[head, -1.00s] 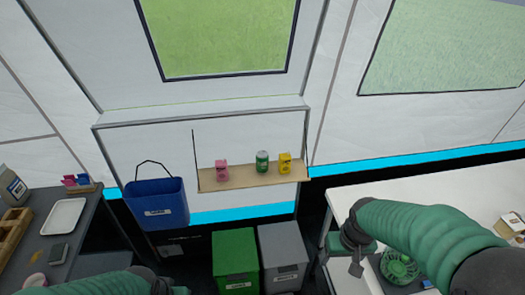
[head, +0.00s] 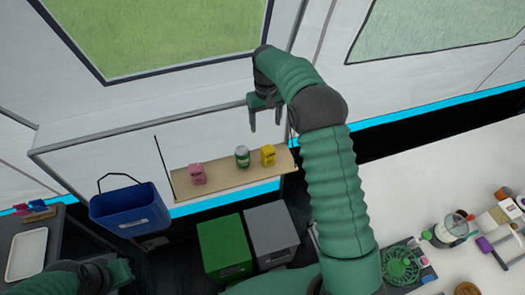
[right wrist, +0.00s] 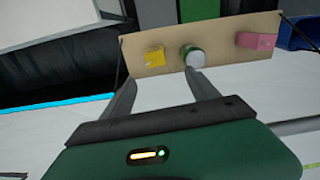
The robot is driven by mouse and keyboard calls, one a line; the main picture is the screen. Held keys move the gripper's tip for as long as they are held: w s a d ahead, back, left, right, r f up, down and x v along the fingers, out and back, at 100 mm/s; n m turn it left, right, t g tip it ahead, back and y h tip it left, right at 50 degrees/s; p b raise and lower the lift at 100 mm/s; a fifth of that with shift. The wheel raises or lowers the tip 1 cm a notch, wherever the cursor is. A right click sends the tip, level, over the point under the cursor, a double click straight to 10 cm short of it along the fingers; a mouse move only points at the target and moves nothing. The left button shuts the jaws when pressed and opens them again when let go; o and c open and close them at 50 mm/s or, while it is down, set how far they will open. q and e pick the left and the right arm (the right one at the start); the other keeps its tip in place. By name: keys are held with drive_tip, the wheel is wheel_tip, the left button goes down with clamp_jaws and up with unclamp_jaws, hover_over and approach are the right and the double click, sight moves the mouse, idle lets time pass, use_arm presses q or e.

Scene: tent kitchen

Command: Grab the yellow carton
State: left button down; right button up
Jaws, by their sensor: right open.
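The yellow carton (head: 268,155) stands upright on the wooden wall shelf (head: 228,178), at the right end in the head view. It also shows in the right wrist view (right wrist: 154,56), beyond the fingertips and roughly between them. My right gripper (head: 265,126) is open and empty, above the shelf near the yellow carton and apart from it. Its two fingers also show in the right wrist view (right wrist: 160,79). My left gripper (head: 120,268) is low at the bottom left of the head view; its jaws cannot be made out.
A green can (head: 242,157) stands close beside the yellow carton, and a pink carton (head: 197,173) stands further left. A blue bucket (head: 130,210) hangs left of the shelf. Green (head: 224,246) and grey (head: 271,229) bins stand below. A cluttered white table (head: 430,200) is at right.

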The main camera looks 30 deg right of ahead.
hover_over(268, 149)
drive_tip(key=a, duration=0.1)
wheel_tip(268, 149, down, 5)
drive_tip(key=f, duration=0.1)
drive_tip(key=w+f, duration=0.1)
drive_tip(key=f, duration=0.1)
drive_tip(key=shift+d+p, duration=0.2)
drive_tip(key=shift+p, duration=0.2)
drive_tip(key=f, duration=0.1)
drive_tip(key=f+p, duration=0.1)
drive_tip(key=f, duration=0.1)
drive_tip(key=s+d+f, duration=0.1)
drive_tip(key=shift+d+f+p, duration=0.1)
drive_tip(key=shift+f+p, duration=0.2)
drive_tip(key=shift+f, duration=0.3)
drive_tip(key=shift+w+a, duration=0.2)
drive_tip(key=shift+a, duration=0.15)
drive_tip(key=shift+c, duration=1.1)
drive_tip(key=shift+s+d, duration=0.1)
drive_tip(key=shift+d, duration=0.15)
drive_tip(key=c, duration=1)
drive_tip(key=shift+f, duration=0.1)
clamp_jaws()
use_arm(q)
wheel_tip(268, 149, up, 2)
drive_tip(key=shift+w+r, duration=0.1)
drive_tip(key=shift+r, duration=0.1)
use_arm(e)
drive_tip(key=shift+a, duration=0.1)
